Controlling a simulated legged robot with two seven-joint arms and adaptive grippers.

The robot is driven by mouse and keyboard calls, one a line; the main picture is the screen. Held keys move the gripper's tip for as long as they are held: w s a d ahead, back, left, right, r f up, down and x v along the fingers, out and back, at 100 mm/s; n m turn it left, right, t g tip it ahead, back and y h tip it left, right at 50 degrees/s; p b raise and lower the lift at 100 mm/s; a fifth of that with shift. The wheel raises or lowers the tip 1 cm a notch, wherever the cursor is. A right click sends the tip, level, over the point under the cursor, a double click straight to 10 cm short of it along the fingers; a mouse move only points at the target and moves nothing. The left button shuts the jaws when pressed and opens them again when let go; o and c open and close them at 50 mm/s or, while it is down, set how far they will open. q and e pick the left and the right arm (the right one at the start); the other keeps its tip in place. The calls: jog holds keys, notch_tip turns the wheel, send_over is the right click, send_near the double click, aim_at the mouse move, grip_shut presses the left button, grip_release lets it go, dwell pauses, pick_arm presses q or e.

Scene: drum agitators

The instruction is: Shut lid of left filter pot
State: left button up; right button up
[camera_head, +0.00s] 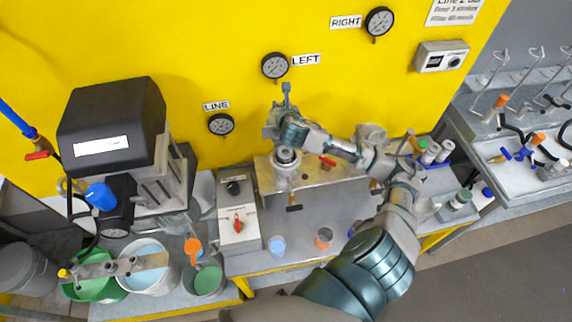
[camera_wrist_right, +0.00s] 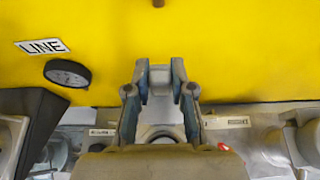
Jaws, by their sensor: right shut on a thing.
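The left filter pot (camera_head: 286,172) stands on a metal bracket below the LEFT gauge. Its top is open, with a dark round opening facing up. My right gripper (camera_head: 286,108) is above and behind this opening, against the yellow panel. In the right wrist view, the right gripper (camera_wrist_right: 160,75) is shut on a small grey piece (camera_wrist_right: 160,80), which seems to be part of the raised lid. The pot's round rim (camera_wrist_right: 160,132) shows below the fingers. The lid's outline is mostly hidden by the gripper. My left gripper is not in view.
The LEFT gauge (camera_head: 275,66) is on the panel close to my right gripper. A second pot (camera_head: 371,132) to the right is partly hidden by my right arm. A control box (camera_head: 238,215) stands left of the bracket.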

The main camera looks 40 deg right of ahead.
jog(key=shift+s, duration=0.1)
jog(key=shift+s+a+f, duration=0.15)
jog(key=shift+s+a, duration=0.35)
jog(key=shift+s, duration=0.35)
jog(key=shift+s+a+f, duration=0.1)
jog(key=shift+s+a, duration=0.35)
jog(key=shift+s, duration=0.35)
jog(key=shift+s, duration=0.1)
jog(key=s, duration=0.1)
jog(key=s+a+f, duration=0.1)
jog(key=s+a, duration=0.1)
jog(key=shift+s+f, duration=0.1)
jog(key=shift+f, duration=0.2)
